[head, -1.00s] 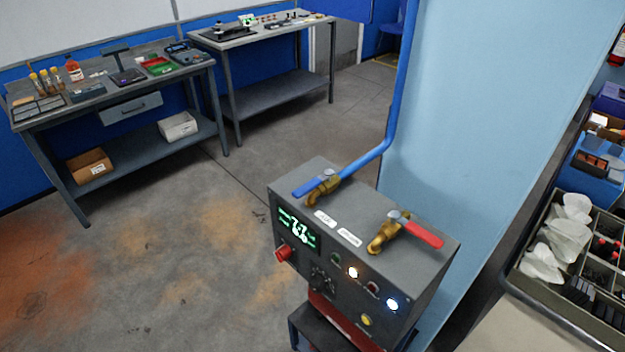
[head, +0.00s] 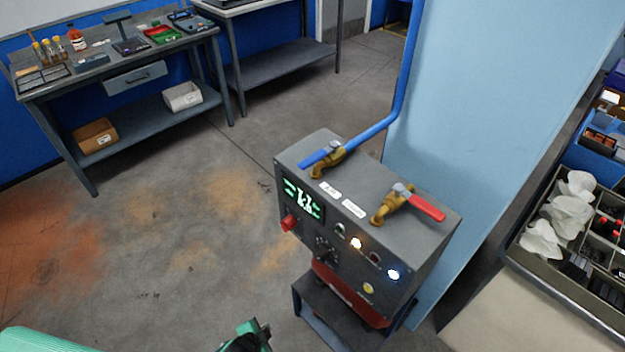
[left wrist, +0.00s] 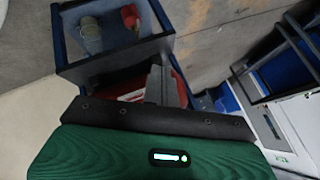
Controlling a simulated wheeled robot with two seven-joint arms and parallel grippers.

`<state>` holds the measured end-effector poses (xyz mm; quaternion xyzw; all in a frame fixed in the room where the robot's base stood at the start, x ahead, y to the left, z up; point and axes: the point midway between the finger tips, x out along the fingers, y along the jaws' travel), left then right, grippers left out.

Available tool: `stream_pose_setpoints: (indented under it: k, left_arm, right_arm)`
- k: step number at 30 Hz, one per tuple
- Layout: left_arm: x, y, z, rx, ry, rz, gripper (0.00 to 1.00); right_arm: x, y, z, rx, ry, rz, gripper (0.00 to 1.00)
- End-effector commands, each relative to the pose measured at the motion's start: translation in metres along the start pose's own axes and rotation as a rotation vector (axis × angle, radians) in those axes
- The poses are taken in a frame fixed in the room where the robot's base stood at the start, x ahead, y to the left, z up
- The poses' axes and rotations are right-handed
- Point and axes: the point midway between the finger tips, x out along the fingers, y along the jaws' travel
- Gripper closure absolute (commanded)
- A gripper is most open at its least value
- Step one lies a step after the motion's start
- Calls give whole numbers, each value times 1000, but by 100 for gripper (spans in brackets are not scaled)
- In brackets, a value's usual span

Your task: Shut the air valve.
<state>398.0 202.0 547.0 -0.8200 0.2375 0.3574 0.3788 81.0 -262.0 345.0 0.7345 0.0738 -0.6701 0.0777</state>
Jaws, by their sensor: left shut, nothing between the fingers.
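A grey control box carries two brass valves on its top. The valve with the blue handle (head: 320,158) is at the far left, and its handle lies in line with the blue pipe. The valve with the red handle (head: 426,207) is nearer the right edge, and its handle points right, across its brass body. A short label sits near the blue-handled valve and a longer one beside it; both are too small to read surely. My left gripper (head: 262,332) is at the bottom edge, below and left of the box, apart from both valves. In the left wrist view its fingers (left wrist: 157,72) are shut and empty.
The box's front (head: 345,240) has a green display, a red knob and lit lamps; it stands on a dark stand (head: 335,308). A light blue panel (head: 480,130) rises behind. A divided tray (head: 545,285) is at right. The floor left of the box is clear.

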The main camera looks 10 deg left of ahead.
Motion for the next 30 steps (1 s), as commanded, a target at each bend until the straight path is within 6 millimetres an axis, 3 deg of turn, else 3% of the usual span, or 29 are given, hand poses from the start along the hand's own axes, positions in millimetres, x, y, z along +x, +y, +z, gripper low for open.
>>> stream_pose_setpoints:
  k: [1, 8, 14, 18, 24, 30]
  left_arm:
    - [-9, -18, -25, 49, 41, -29, 100]
    - [-63, -83, -127, 277, 195, -165, 100]
    - [-131, -127, -207, 459, 315, -304, 100]
    - [-189, -152, -256, 575, 390, -411, 100]
    - [-280, -178, -311, 718, 479, -569, 100]
    - [-349, -192, -340, 805, 533, -689, 100]
  right_arm:
    - [-2, 0, 0, 0, 0, 0, 64]
    - [-6, 0, 0, 0, 0, 0, 64]
    - [-10, 0, -1, 0, 0, 0, 64]
    - [-13, 0, -1, 0, 0, 0, 64]
    - [-16, 0, -2, 0, 0, 0, 64]
    - [-18, 0, -2, 0, 0, 0, 64]
